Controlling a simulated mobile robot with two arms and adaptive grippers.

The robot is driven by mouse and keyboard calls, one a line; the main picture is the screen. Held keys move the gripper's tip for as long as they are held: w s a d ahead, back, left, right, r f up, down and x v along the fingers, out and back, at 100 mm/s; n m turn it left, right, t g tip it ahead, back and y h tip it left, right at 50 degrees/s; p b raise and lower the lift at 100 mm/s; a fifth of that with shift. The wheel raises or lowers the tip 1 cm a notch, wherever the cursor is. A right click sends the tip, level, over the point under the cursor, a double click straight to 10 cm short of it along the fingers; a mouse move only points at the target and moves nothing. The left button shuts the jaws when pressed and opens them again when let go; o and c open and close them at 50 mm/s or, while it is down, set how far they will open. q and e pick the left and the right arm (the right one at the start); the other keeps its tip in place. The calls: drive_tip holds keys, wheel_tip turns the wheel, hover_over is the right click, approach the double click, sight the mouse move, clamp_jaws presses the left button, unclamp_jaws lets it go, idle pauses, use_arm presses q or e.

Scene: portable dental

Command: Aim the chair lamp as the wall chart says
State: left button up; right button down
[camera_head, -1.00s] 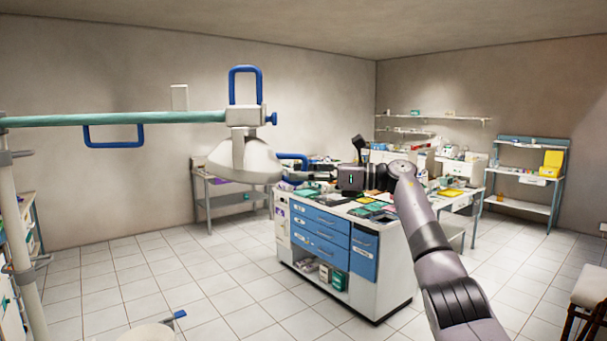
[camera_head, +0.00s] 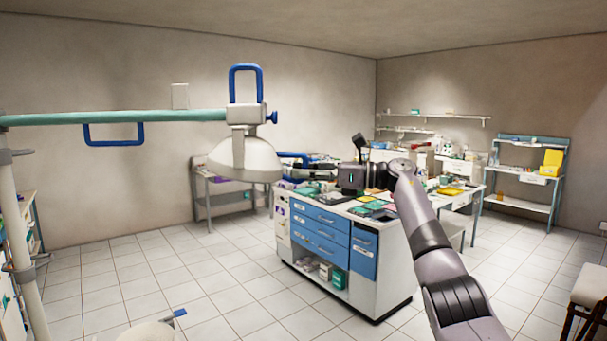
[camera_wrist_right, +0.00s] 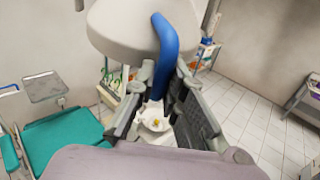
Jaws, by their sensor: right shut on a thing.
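The chair lamp (camera_head: 243,160) is a pale, domed head hanging from a teal arm (camera_head: 165,116) at centre left in the head view. A blue side handle (camera_head: 296,155) sticks out to its right. My right gripper (camera_head: 308,171) reaches in from the right and is shut on this handle. The wrist view shows the handle (camera_wrist_right: 165,50) running down between the fingers of my right gripper (camera_wrist_right: 158,85), with the pale lamp head (camera_wrist_right: 125,25) above. No readable wall chart shows. My left gripper is not in view.
A white cabinet with blue drawers (camera_head: 320,236) stands behind my right arm, its top cluttered. A pale post (camera_head: 20,240) carries the lamp arm at the left. The wrist view shows a green chair (camera_wrist_right: 65,140) at the left. Tiled floor is open around the cabinet.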

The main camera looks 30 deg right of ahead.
sight(307, 158)
drive_tip(key=r+p, duration=0.1)
drive_tip(key=p, duration=0.1)
drive_tip(key=r+h+p, duration=0.1)
drive_tip(key=p, duration=0.2)
drive_tip(key=r+g+p, duration=0.1)
drive_tip(key=p, duration=0.1)
drive_tip(key=shift+s+d+r+h, duration=0.15)
drive_tip(key=shift+d+r+h, duration=0.05)
drive_tip(key=shift+d+h, duration=0.1)
drive_tip(key=shift+r+g+h+p, duration=0.1)
drive_tip(key=shift+g+h+p, duration=0.3)
drive_tip(key=shift+p, duration=0.3)
drive_tip(key=c, duration=1.6)
unclamp_jaws()
drive_tip(key=shift+c, duration=0.2)
drive_tip(key=shift+d, duration=0.1)
drive_tip(key=v, duration=1.2)
